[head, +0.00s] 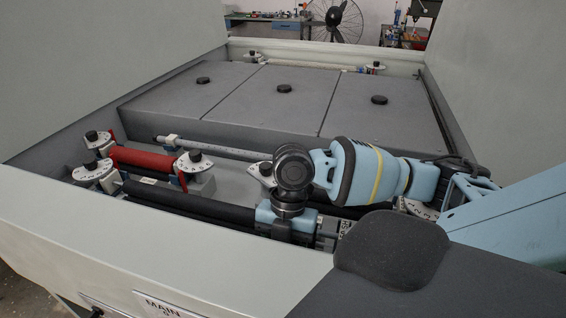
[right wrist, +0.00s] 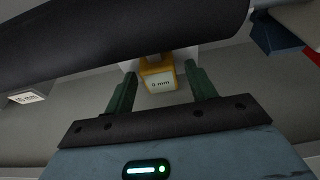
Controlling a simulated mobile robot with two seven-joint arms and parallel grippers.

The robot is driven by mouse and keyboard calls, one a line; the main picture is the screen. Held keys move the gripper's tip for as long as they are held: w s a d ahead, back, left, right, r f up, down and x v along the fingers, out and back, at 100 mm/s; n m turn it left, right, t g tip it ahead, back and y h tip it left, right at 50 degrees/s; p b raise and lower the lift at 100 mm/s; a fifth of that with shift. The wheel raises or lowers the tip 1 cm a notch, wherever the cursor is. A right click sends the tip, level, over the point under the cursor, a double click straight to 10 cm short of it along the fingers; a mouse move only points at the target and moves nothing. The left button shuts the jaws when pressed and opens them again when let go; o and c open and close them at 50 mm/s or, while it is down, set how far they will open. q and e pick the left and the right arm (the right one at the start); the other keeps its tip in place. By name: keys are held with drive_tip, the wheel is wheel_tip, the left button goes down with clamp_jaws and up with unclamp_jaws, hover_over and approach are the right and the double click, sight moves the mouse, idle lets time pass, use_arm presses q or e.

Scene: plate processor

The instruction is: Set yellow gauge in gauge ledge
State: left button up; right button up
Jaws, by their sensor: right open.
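The yellow gauge (right wrist: 158,64), with a white label that seems to read "3 mm", shows in the right wrist view. My right gripper (right wrist: 161,76) is open, with one dark green finger on each side of the gauge and visible gaps between. The gauge sits at or just beyond the fingertips, below a dark roller (right wrist: 110,38). In the head view my right wrist hangs down over the front rollers; its fingers and the yellow gauge are hidden there. I cannot make out the gauge ledge for certain. My left gripper is not in view.
Another white-labelled piece (right wrist: 28,97) lies to the left in the right wrist view, and a blue piece (right wrist: 275,34) to the right. In the head view a red roller (head: 142,159) and white dials (head: 95,173) stand left. Grey covers (head: 284,89) fill the back.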

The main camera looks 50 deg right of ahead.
drive_tip(key=p+v, duration=0.1)
drive_tip(key=v, duration=1.1)
drive_tip(key=shift+r, duration=0.3)
